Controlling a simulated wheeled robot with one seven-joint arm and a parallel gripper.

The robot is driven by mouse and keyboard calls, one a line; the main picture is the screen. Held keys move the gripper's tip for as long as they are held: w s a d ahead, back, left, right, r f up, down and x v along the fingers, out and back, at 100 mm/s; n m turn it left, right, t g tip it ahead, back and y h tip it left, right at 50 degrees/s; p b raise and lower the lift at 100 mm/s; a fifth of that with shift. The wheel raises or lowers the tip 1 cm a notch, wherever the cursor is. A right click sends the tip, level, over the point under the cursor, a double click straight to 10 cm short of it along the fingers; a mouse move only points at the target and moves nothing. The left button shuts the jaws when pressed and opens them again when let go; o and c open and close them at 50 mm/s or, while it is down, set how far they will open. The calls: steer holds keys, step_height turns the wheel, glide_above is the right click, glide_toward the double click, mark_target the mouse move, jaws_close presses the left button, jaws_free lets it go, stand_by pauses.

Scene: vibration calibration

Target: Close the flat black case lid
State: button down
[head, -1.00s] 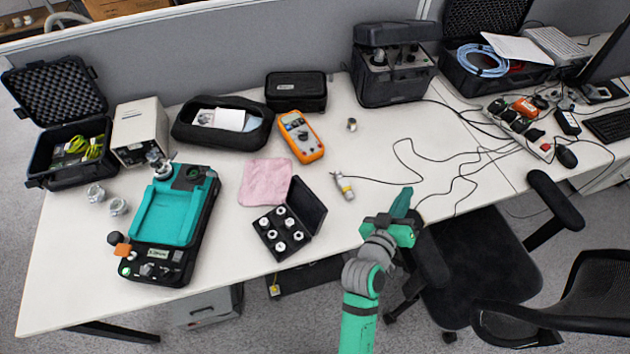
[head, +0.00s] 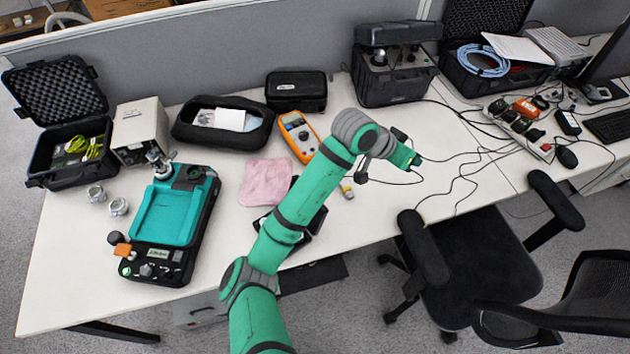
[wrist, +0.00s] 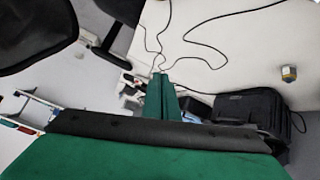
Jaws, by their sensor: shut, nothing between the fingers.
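The flat black case (head: 319,221) lies on the desk near its front edge, mostly hidden behind my arm in the head view. Only dark edges show on both sides of the arm, so its lid angle cannot be made out now. My gripper (head: 416,160) is above the desk, well to the right of and farther back than the case, pointing right. In the wrist view its green fingers (wrist: 162,97) are together and empty. The wrist view does not show the flat case.
A pink cloth (head: 265,182) and an orange multimeter (head: 299,136) lie behind the case. A teal-topped device (head: 165,220) stands to its left. Loose cables (head: 455,190) run across the desk at right. An office chair (head: 475,265) stands at the front edge.

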steer(key=a+r+g+y, duration=0.1)
steer(key=a+g+y, duration=0.45)
steer(key=a, duration=1.65)
step_height(320, 180, down, 8)
steer(key=s+a+t+y, duration=0.2)
steer(key=y, duration=0.1)
steer(key=shift+s+a+m, duration=0.3)
steer(key=shift+s+a, duration=0.1)
steer(key=shift+d, duration=0.1)
